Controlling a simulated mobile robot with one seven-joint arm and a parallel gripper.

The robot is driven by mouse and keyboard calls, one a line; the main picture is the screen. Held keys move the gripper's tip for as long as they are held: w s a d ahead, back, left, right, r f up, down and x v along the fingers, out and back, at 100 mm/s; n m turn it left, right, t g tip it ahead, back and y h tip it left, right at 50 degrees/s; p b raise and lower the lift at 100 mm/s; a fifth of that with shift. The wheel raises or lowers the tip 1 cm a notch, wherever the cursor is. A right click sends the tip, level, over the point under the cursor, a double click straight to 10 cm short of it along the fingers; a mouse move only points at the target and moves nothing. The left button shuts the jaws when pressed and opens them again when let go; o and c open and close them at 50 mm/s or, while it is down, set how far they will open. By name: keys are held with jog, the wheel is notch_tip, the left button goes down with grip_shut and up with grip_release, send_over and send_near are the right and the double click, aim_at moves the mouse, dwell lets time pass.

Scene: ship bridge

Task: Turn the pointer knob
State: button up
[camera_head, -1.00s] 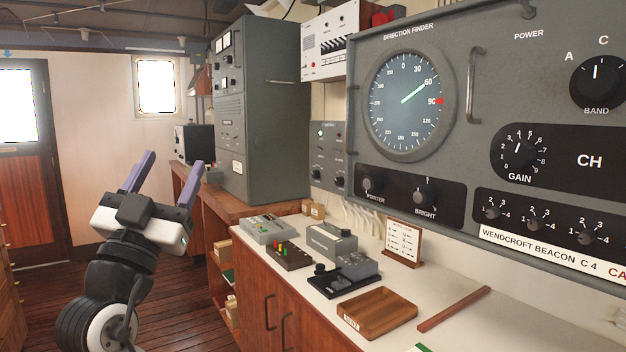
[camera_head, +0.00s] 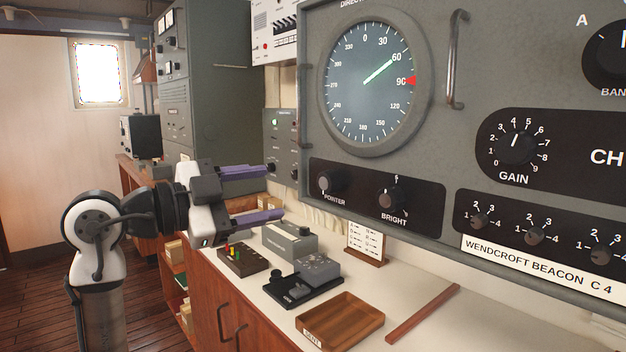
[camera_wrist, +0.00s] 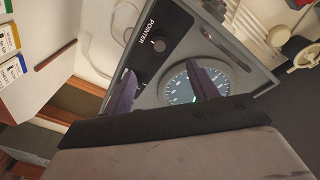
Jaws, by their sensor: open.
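The pointer knob (camera_head: 327,182) is a dark round knob at the left of a black strip below the direction finder dial (camera_head: 374,82). It also shows in the wrist view (camera_wrist: 158,46), beside the POINTER label and beyond the fingertips. My gripper (camera_head: 275,193) is open and empty, with its two purple fingers spread and pointing right toward the panel. It is left of the knob in the head view and apart from it. In the wrist view my fingers (camera_wrist: 161,70) straddle the lower part of the strip and the dial.
The bright knob (camera_head: 391,199) is just right of the pointer knob. Below are a morse key (camera_head: 302,283), a grey box (camera_head: 290,241), a small card stand (camera_head: 366,243) and a wooden tray (camera_head: 340,321) on the white counter. A metal handle (camera_head: 457,60) sticks out of the panel.

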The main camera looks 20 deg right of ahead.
aim_at(323, 184)
jog(key=p+x, duration=0.2)
jog(key=x, duration=0.8)
jog(key=shift+w+d, duration=0.2)
jog(key=shift+d, duration=0.15)
jog(key=c, duration=1)
jog(key=shift+n, duration=0.4)
jog(key=n, duration=0.4)
jog(key=shift+n+p, duration=0.4)
jog(key=n, duration=0.3)
jog(key=n+t+p, duration=0.1)
jog(key=n, duration=0.2)
jog(key=shift+f+h, duration=0.1)
jog(key=shift+h, duration=0.2)
jog(key=shift+n+t, duration=0.3)
jog(key=shift+n, duration=0.2)
